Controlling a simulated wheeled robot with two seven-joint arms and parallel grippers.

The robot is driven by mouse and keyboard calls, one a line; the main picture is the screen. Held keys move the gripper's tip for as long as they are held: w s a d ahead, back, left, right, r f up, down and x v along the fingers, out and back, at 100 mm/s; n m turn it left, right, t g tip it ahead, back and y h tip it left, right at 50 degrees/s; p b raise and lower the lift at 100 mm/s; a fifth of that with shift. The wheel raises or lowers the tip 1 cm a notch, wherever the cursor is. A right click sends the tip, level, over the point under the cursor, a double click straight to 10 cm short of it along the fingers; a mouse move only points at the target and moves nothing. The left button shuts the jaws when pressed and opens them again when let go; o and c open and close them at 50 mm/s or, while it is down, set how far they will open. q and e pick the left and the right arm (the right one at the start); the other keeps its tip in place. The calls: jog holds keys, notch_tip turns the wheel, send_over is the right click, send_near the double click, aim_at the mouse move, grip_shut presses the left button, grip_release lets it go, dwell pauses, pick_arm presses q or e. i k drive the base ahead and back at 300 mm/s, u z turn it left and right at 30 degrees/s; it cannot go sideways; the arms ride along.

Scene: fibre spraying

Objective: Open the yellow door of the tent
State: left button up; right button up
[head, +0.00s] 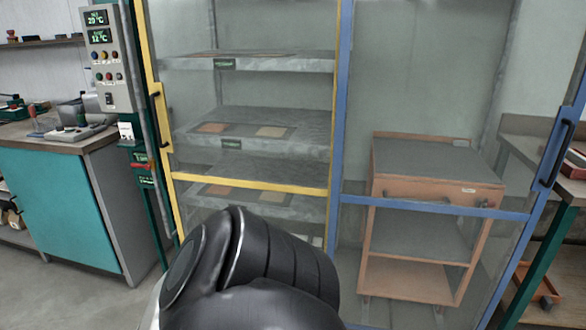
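The tent's yellow-framed door (245,186) stands in the middle left of the head view. It has a clear panel and appears closed, with its right edge against the blue frame. Its dark handle (161,118) is on the left upright, at about mid-height. A large black arm part of mine rises from the bottom centre and hides the lower part of the door. I cannot see fingertips of either gripper, so neither gripper's state shows.
Beside the yellow door is a blue-framed door (437,207) with a dark handle (553,155). Shelves with flat samples (250,63) and a wooden cart (430,188) show through the panels. A control box (106,60) and a teal cabinet (62,205) stand left. Floor is free at lower left.

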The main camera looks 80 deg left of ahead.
aim_at(161, 109)
jog(key=u, duration=3.3)
jog(key=i, duration=0.4)
jog(key=u, duration=1.4)
jog(key=i, duration=2.85)
jog(key=z, duration=0.9)
